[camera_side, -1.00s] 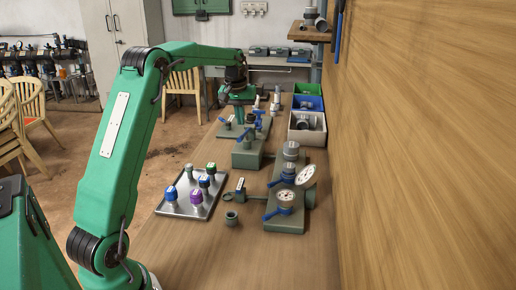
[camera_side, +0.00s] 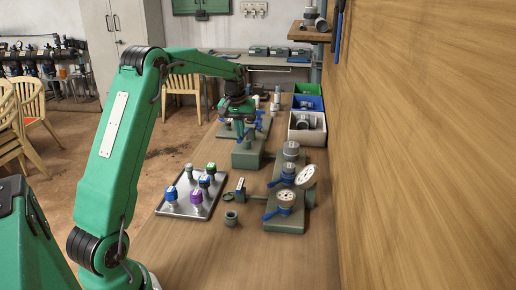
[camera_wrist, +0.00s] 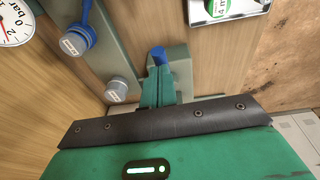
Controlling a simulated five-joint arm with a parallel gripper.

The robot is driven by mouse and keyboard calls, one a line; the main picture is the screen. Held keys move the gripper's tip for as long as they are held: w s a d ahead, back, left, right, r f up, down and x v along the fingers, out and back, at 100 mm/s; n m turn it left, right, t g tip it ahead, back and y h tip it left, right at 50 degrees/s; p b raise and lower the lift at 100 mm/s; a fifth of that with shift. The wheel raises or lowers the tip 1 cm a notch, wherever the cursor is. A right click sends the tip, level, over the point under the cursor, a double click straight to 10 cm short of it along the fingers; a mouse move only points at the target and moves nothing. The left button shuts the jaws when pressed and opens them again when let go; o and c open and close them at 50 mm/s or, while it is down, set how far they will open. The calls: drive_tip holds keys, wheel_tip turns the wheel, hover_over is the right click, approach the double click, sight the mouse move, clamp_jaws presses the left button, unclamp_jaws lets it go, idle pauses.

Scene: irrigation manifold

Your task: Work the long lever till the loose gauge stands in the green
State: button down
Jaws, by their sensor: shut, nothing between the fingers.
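My gripper (camera_side: 238,132) is shut and empty, over the grey-green block (camera_side: 247,158) in the middle of the bench. In the wrist view its closed green fingers (camera_wrist: 158,88) point at a blue lever end (camera_wrist: 158,54) on that block; whether they touch it I cannot tell. Two white round gauges stand on the nearer manifold: a tilted one (camera_side: 306,176) and a lower one (camera_side: 285,195); I cannot tell which is the loose one. A gauge marked in bar (camera_wrist: 14,22) is cut off at the wrist view's top left. No green zone is readable.
A metal tray (camera_side: 171,208) with several coloured-capped parts lies left of the manifolds. A grey ring fitting (camera_side: 231,218) stands on the bench. Green, blue and white bins (camera_side: 308,136) line the right side by the wooden wall. The near bench is clear.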

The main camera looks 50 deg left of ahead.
wheel_tip(320, 180, down, 6)
drive_tip(key=s+d, duration=0.1)
drive_tip(key=shift+s+d+f, duration=0.15)
drive_tip(key=shift+s+f, duration=0.05)
drive_tip(key=shift+f, duration=0.15)
drive_tip(key=shift+r, duration=0.85)
wheel_tip(320, 180, up, 4)
drive_tip(key=shift+d+f, duration=0.15)
approach(239, 143)
drive_tip(key=shift+s+d+r, duration=0.4)
drive_tip(key=shift+d, duration=0.25)
drive_tip(key=shift+s+d+r, duration=0.4)
drive_tip(key=shift+d, duration=0.2)
drive_tip(key=shift+a, duration=0.1)
